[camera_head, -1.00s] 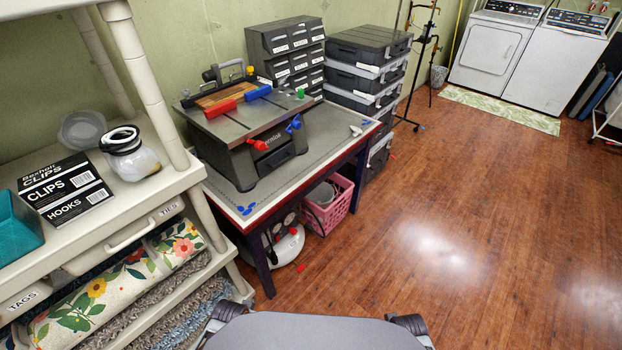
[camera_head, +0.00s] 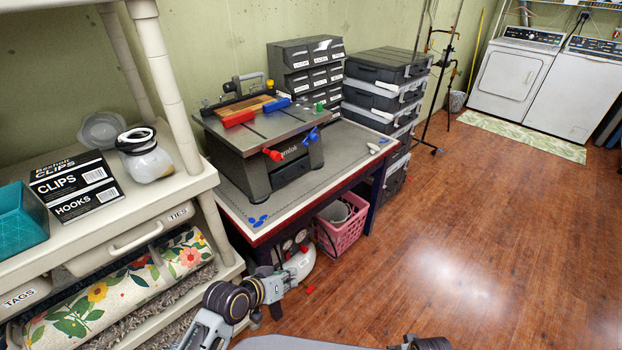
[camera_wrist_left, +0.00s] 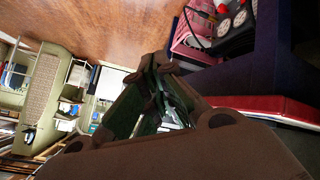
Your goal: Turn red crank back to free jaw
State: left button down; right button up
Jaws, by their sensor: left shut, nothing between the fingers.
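A grey bench machine (camera_head: 262,155) stands on the workbench. On its front are a red crank (camera_head: 272,154), at the left, and a blue crank (camera_head: 311,136), at the right. My left gripper (camera_head: 279,286) is low in front of the bench, below and well apart from the red crank. Its fingers are shut and empty in the left wrist view (camera_wrist_left: 163,66). The crank is not in that view. My right gripper is not seen.
The workbench (camera_head: 345,160) has a red front edge. A shelf (camera_head: 185,190) with boxes stands close at left. Stacked cases (camera_head: 378,98) stand behind. The floor at right is clear.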

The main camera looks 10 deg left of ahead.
aim_at(272, 153)
pick_arm(q)
jog(key=w+d+r+n+t+h, duration=0.2)
jog(key=w+r+n+t, duration=0.6)
jog(key=r, duration=0.4)
jog(key=w+a+n+t+y, duration=0.3)
jog(key=w+a+n+y, duration=0.4)
jog(key=a+n+y, duration=0.4)
jog(key=shift+a+r+n+t+y+b, duration=0.4)
jog(key=shift+a+n, duration=0.35)
jog(key=shift+n, duration=1.55)
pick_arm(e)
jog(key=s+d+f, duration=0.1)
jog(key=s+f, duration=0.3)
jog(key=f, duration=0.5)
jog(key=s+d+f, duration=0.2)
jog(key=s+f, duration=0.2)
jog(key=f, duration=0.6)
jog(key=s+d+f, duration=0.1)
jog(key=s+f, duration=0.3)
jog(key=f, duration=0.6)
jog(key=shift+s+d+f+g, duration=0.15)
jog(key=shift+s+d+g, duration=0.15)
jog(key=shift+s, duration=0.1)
pick_arm(q)
jog(key=shift+w+r, duration=0.1)
jog(key=shift+w, duration=0.15)
